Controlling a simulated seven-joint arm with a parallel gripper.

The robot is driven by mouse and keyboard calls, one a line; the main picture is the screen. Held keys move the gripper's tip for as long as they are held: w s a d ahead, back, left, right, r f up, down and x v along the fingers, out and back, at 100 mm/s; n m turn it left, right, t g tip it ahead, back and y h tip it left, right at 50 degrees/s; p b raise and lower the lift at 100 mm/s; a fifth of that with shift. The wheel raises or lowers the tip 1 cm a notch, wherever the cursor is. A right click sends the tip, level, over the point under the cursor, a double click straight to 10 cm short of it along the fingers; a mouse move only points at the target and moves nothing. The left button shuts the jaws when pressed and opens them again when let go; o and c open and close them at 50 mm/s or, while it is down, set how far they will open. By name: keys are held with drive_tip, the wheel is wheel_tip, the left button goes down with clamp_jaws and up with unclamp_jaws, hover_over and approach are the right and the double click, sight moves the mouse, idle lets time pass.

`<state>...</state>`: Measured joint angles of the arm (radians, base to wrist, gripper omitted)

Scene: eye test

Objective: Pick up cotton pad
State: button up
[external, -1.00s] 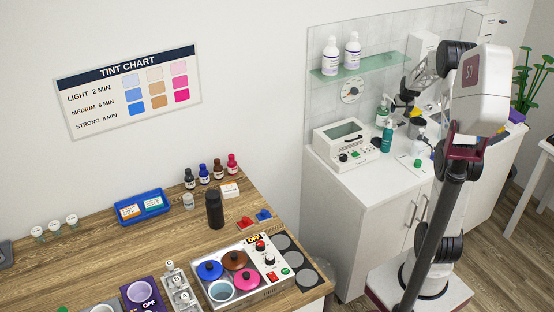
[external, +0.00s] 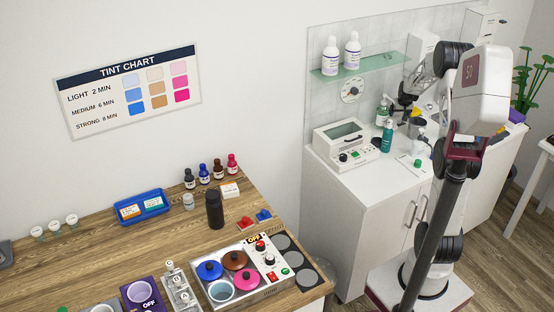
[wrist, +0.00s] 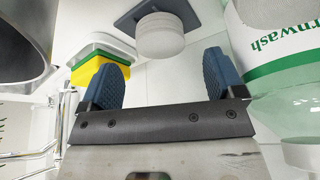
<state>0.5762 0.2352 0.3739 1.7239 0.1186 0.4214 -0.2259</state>
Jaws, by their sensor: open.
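A stack of round white pads (wrist: 160,36), which looks like the cotton pads, sits on a dark blue square base (wrist: 128,22) in the wrist view. My gripper (wrist: 164,75) is open, and its two blue fingertips are apart with nothing between them. The stack lies beyond the fingertips, roughly centred between them and not gripped. In the external view my gripper is over the white counter at the right, partly hidden among my arm and the bottles; I cannot make out the pads there.
A bottle with green lettering (wrist: 285,65) stands close on the right in the wrist view. A yellow and green sponge (wrist: 92,68) is beside the left finger. A metal vessel (wrist: 25,40) is at upper left. In the external view a teal bottle (external: 387,137) stands on the counter.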

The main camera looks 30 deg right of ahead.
sight(397, 117)
drive_tip(key=shift+x, duration=2.2)
drive_tip(key=c, duration=1)
